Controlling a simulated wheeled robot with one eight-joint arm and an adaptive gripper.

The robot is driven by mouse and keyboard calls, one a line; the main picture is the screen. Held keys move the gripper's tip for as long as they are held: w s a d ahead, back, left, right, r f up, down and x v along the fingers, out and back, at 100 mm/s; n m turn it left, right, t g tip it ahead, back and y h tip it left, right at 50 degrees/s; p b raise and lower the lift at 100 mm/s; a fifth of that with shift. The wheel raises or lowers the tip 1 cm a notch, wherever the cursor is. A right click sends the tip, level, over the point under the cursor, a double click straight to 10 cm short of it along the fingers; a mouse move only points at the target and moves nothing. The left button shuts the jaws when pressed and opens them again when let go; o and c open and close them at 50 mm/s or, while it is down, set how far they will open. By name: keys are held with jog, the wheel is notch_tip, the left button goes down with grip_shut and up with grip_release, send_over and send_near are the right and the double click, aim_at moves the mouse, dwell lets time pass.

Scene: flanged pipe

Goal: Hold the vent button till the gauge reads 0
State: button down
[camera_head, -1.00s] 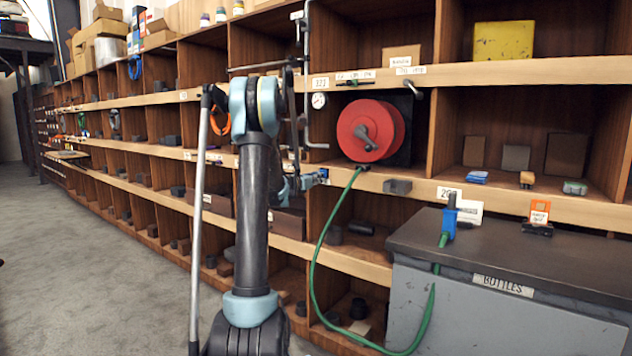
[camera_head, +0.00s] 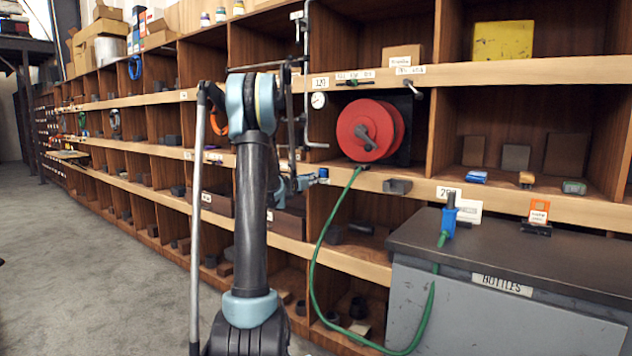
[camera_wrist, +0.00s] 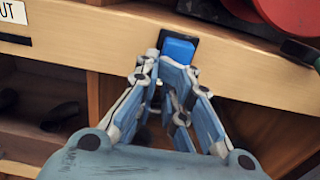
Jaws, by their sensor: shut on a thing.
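The blue vent button (camera_wrist: 179,49) sits in a dark mount on the wooden shelf edge in the wrist view. It is a small blue spot (camera_head: 323,174) in the head view. My gripper (camera_wrist: 163,72) is at the button with its jaws shut on it; the exact contact and how far the button is pressed are hard to see. My gripper also shows partly behind my arm in the head view (camera_head: 308,181). The round white gauge (camera_head: 318,100) is on the shelf upright above; its needle is too small to read.
A red hose reel (camera_head: 368,131) stands right of the gauge, with a green hose (camera_head: 316,260) hanging in a loop. A grey bottle chest (camera_head: 480,300) stands at lower right. Pipework (camera_head: 306,60) runs down above the button. Open floor lies at left.

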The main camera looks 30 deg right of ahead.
jog(key=v, duration=1.1)
jog(key=shift+a, duration=0.25)
jog(key=shift+s, duration=0.1)
